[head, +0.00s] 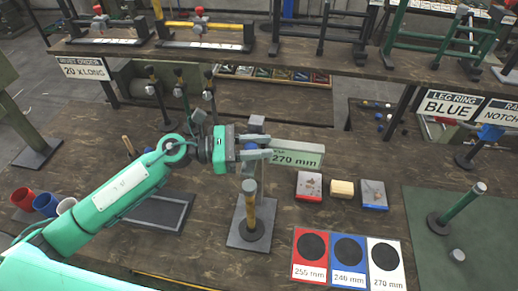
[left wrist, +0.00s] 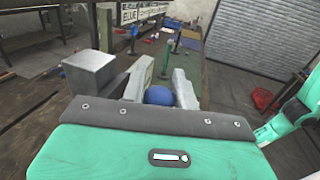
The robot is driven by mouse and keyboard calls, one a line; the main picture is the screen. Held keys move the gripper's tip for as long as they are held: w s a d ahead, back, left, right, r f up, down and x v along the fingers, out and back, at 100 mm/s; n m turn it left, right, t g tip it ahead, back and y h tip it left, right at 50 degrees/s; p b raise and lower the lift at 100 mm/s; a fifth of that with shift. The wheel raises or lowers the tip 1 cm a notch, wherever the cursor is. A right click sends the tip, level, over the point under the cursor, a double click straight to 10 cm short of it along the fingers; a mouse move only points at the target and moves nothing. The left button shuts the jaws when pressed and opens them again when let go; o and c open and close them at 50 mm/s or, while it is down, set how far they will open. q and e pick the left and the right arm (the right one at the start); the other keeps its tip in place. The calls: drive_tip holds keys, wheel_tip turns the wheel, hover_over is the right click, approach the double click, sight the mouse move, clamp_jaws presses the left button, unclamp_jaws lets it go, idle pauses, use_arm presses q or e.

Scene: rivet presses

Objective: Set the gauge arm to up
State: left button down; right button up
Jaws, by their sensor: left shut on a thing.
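The gauge stand (head: 250,206) has a yellow and grey post on a flat grey base, with a grey block (head: 256,124) above it. A "270 mm" sign (head: 296,157) stands just right of it. My left gripper (head: 262,147) is at the upper part of the stand, its fingers pointing right. It is shut on a blue ball-shaped knob, which shows between the fingers in the left wrist view (left wrist: 158,96) and seems to belong to the gauge arm. The fingers hide most of the arm, so I cannot tell its tilt. My right gripper is not visible.
Red, blue and white cards (head: 349,252) lie front right, with small blocks (head: 342,189) behind them. Cups (head: 46,203) stand at the left, and a dark tray (head: 158,211) lies left of the stand. A green mat (head: 425,262) with a post is at the right.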

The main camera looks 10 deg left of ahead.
use_arm(q)
drive_tip(key=shift+r, duration=0.3)
drive_tip(key=c, duration=1.3)
unclamp_jaws()
drive_tip(key=shift+c, duration=0.2)
drive_tip(key=shift+f, duration=0.1)
drive_tip(key=shift+a+f, duration=0.1)
drive_tip(key=shift+a, duration=0.2)
drive_tip(key=b+v, duration=0.7)
drive_tip(key=v, duration=0.6)
drive_tip(key=shift+s+b, duration=0.2)
drive_tip(key=shift+b, duration=0.15)
drive_tip(key=shift+a, duration=0.1)
